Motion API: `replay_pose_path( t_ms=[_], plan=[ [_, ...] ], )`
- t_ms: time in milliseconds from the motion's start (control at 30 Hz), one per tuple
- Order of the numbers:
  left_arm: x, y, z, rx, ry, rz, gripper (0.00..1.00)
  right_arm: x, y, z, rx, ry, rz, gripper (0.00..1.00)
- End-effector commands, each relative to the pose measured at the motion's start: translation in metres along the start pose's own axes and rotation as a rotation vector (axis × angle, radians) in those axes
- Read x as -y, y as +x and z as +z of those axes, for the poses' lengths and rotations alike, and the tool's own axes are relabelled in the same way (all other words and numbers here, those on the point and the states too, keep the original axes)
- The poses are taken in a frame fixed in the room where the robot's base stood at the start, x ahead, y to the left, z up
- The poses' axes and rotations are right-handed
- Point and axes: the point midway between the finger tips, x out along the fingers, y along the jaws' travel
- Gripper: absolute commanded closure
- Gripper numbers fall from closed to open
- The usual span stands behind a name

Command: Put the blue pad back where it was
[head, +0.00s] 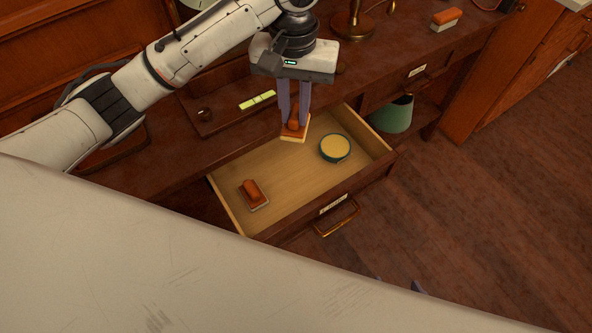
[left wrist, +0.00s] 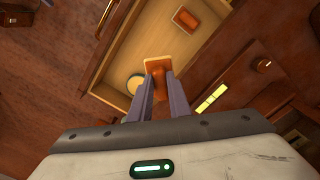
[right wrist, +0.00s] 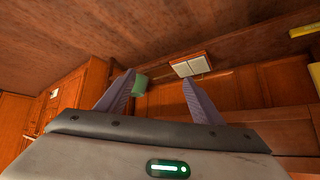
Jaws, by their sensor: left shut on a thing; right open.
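My left gripper (head: 294,122) is shut on an orange-handled block with a cream base (head: 289,135), held over the back of the open drawer (head: 238,215); the left wrist view shows the block (left wrist: 158,66) between the fingers. A round tin with a blue-green rim and yellow top (head: 335,148) lies in the drawer to the right. A similar orange-handled block (head: 254,194) lies at the drawer's front left. I see no plainly blue pad. My right gripper (right wrist: 160,88) is open and empty in the right wrist view.
The wooden desk (head: 180,165) has a dark tray (head: 222,118) with a yellow-green strip (head: 257,100). A brass lamp base (head: 352,25) and an orange-and-white block (head: 446,20) stand further back. A green bin (head: 391,115) is right of the drawer. The drawer's middle is clear.

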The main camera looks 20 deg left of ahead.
Motion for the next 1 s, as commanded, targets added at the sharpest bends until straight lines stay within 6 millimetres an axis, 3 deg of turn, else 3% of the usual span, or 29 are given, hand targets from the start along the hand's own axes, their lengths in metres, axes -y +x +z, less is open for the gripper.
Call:
replay_pose_path(
  t_ms=[500,733,1000],
  plan=[
    [0.000,0.120,0.000,0.004,-0.003,-0.003,1.00,-0.002,0.011,-0.006,-0.027,-0.003,0.000,0.39],
    [-0.001,0.140,0.000,0.002,-0.002,-0.002,1.00,-0.002,0.012,-0.005,-0.028,-0.004,0.000,0.39],
    [0.000,0.176,0.000,0.002,-0.003,-0.002,1.00,-0.001,0.014,0.001,-0.018,-0.004,0.000,0.39]
  ],
)
